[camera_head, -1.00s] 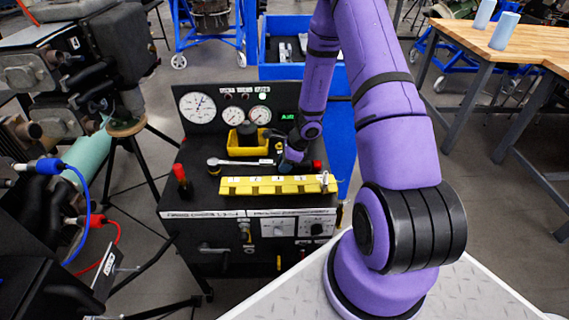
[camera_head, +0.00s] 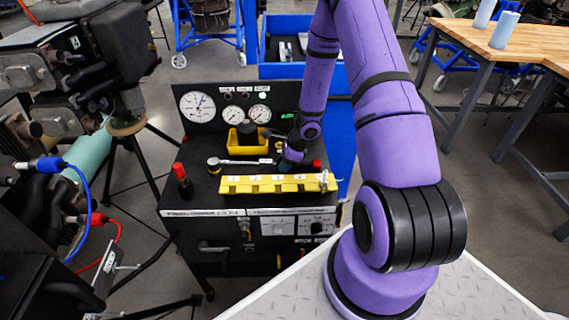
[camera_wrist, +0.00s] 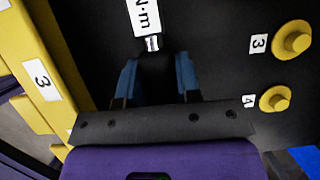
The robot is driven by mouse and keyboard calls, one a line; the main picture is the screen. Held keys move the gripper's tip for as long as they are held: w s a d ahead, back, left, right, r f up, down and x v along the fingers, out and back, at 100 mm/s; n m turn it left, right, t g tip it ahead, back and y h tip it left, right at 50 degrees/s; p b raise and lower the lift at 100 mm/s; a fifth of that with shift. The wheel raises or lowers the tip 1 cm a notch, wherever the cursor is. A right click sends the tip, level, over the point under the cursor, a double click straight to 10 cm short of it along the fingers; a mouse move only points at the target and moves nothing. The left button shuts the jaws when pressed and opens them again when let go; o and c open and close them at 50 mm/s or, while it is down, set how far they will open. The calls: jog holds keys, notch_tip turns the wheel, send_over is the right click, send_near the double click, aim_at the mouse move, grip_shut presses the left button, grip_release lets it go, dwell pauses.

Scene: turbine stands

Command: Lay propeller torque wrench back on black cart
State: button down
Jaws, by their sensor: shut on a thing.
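The torque wrench (camera_head: 240,162) lies lengthwise just above or on the top of the black cart (camera_head: 205,188), behind the yellow rack; I cannot tell whether it touches the top. Its ratchet head points left. My gripper (camera_head: 291,163) is low over the cart at the wrench's right part and hides the handle. In the wrist view, my gripper (camera_wrist: 158,78) has its blue fingers on both sides of the dark handle, shut on it. The wrench's white N·m label (camera_wrist: 146,15) and a short bright metal piece show beyond the fingers.
The yellow numbered rack (camera_head: 278,184) runs along the cart's front. A yellow bin (camera_head: 246,146) and gauges (camera_head: 197,107) stand behind the wrench. A red-capped bottle (camera_head: 181,177) is at left. Yellow numbered pegs (camera_wrist: 292,40) show beside the fingers.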

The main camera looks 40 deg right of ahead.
jog(key=c, duration=0.8)
grip_release()
jog(key=shift+s+a+f, duration=0.15)
jog(key=shift+s+f, duration=0.2)
jog(key=shift+f, duration=0.05)
jog(key=shift+c, duration=1.2)
jog(key=shift+o, duration=0.5)
jog(key=shift+r, duration=0.25)
jog(key=o, duration=0.4)
jog(key=shift+d+r, duration=0.25)
jog(key=shift+v, duration=3.05)
jog(key=shift+w+r, duration=0.15)
jog(key=shift+w, duration=0.05)
